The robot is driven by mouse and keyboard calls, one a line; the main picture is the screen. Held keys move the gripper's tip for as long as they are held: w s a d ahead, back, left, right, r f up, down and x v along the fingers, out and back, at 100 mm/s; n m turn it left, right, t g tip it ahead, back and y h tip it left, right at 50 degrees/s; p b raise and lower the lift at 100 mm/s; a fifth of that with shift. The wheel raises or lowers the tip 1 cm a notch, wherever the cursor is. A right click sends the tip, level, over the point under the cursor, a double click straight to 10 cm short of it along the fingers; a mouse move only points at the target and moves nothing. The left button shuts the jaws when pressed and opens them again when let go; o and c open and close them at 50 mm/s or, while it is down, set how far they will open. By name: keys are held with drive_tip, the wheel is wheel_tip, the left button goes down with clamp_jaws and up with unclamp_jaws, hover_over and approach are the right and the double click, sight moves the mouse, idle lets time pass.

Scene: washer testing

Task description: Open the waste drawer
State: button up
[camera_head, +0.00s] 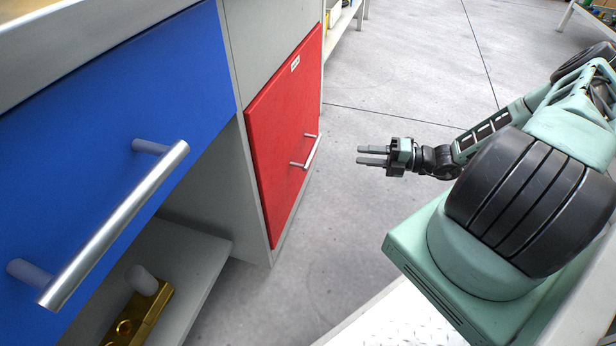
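The waste drawer appears to be the red front (278,130) in the cabinet, with a small white label near its top whose text is too small to read. Its silver bar handle (313,152) stands out from the right part of the front. The red front looks closed, flush with the cabinet. My gripper (359,155) is to the right of the handle, apart from it. Its two fingers point left toward the red front, with a gap between them and nothing held.
A blue drawer (110,120) with a large silver handle (118,222) is close at the left. Below it, a shelf (195,262) holds a brass-coloured part (138,318). Grey floor (400,60) lies open beyond my arm. Another bench stands at the top right.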

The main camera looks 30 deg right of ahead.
sight(313, 150)
wheel_tip(313, 150, down, 4)
drive_tip(key=d+m+t+h+b, duration=0.1)
drive_tip(key=d+m+t, duration=0.1)
drive_tip(key=m, duration=0.1)
drive_tip(key=shift+s+a+b+x, duration=0.1)
drive_tip(key=shift+b+x, duration=1.05)
drive_tip(key=shift+x, duration=1.65)
drive_tip(key=shift+s+a+b+x, duration=0.1)
drive_tip(key=shift+b+x, duration=1)
drive_tip(key=shift+x, duration=1.7)
drive_tip(key=shift+s+a+b+x, duration=0.1)
drive_tip(key=shift+b+x, duration=1.05)
drive_tip(key=shift+x, duration=1.7)
clamp_jaws()
